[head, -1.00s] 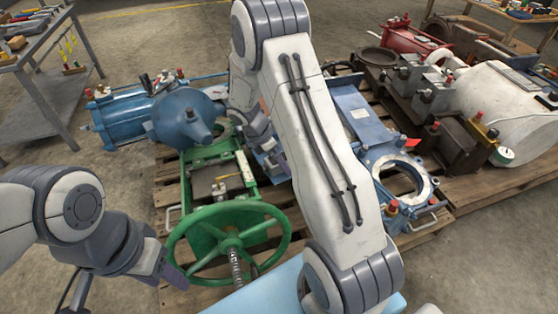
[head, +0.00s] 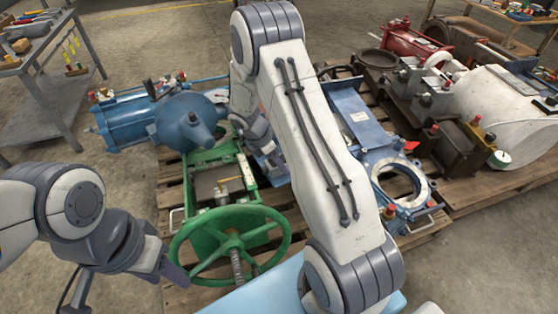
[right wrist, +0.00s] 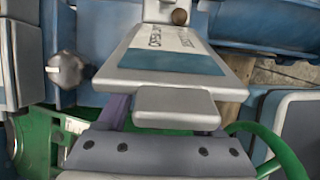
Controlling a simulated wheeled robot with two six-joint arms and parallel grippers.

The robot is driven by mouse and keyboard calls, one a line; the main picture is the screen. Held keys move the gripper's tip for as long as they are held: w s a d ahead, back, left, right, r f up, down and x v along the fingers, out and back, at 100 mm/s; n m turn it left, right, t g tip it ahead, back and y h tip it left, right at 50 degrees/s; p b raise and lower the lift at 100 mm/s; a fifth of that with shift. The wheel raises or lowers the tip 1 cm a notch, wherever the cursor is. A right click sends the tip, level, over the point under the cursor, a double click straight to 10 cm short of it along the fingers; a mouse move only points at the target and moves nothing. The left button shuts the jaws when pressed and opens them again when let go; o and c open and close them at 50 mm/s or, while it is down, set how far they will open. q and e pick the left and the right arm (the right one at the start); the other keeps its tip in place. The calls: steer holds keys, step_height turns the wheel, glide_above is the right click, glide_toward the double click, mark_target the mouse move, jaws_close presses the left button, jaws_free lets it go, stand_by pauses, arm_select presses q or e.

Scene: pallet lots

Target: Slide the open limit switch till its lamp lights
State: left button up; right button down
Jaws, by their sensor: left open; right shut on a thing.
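The open limit switch (right wrist: 170,62) fills the middle of the right wrist view. My right gripper (head: 276,164) is shut on the switch, beside the green valve frame; a purple finger shows under the box in the wrist view. A small dull brown round part (right wrist: 180,16) sits beyond the plate; I cannot tell whether it is the lamp, and it shows no glow. My left gripper (head: 172,275) is open and empty, left of the green handwheel (head: 180,252).
The green handwheel and its threaded stem stand close in front. A blue actuator (head: 188,118) lies behind left, and a blue valve body (head: 362,124) stands right. My right arm hides much of the middle.

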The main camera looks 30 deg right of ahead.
steer(key=shift+c, duration=0.2)
jaws_free()
steer(key=shift+w, duration=0.1)
steer(key=p+v, duration=0.5)
steer(key=v, duration=0.4)
steer(key=shift+r+p, duration=0.3)
steer(key=shift+p, duration=0.1)
steer(key=shift+a+r, duration=0.3)
steer(key=shift+r, duration=0.05)
steer(key=shift+r, duration=0.1)
